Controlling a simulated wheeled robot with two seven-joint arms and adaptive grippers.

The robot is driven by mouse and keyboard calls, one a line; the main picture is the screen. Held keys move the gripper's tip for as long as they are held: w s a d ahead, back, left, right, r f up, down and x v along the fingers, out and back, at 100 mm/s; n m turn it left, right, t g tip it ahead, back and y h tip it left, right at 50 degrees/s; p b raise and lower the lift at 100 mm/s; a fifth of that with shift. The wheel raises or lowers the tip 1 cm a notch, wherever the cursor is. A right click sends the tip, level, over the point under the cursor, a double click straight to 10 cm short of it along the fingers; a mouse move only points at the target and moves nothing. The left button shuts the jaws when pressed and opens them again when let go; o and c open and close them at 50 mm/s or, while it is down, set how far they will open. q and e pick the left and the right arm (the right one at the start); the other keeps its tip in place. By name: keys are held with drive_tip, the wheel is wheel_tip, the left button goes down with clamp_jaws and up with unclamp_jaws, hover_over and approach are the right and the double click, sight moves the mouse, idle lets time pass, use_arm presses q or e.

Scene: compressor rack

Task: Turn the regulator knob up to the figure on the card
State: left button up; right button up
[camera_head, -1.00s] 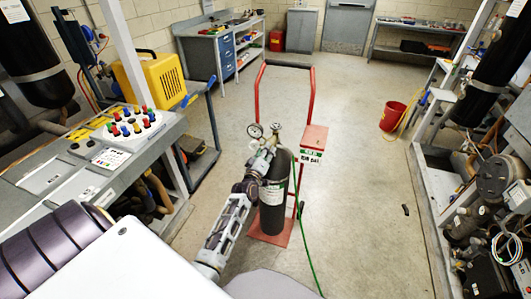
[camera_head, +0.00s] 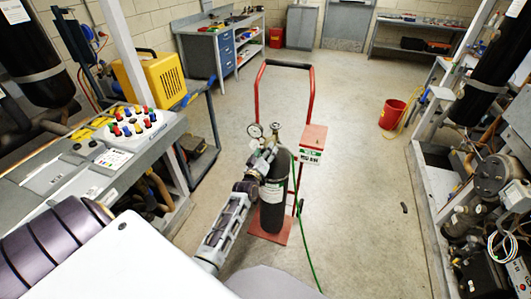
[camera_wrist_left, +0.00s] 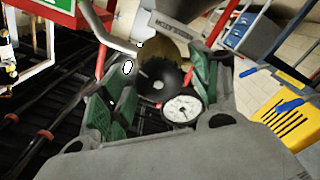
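The regulator with its two round gauges (camera_head: 256,131) sits on top of a black gas cylinder (camera_head: 272,205) on a red trolley. In the left wrist view the black round knob (camera_wrist_left: 158,82) lies between my left gripper's green pads, with a white-faced gauge (camera_wrist_left: 182,110) just beside it. My left gripper (camera_head: 264,158) is at the regulator, its fingers apart on both sides of the knob; firm contact does not show. The card (camera_head: 311,157) hangs on the red box; its figure is blurred now. My right gripper is out of view.
A green hose (camera_head: 305,245) runs from the regulator down to the floor. The trolley's red handle (camera_head: 311,95) rises behind. A console with coloured knobs (camera_head: 135,122) is at left, machinery at right. The floor between is mostly free, with a red bucket (camera_head: 393,114).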

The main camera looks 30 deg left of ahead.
use_arm(q)
drive_tip(key=v, duration=1.2)
idle(0.9)
drive_tip(key=shift+f+m, duration=0.15)
drive_tip(key=shift+m, duration=0.15)
idle(0.4)
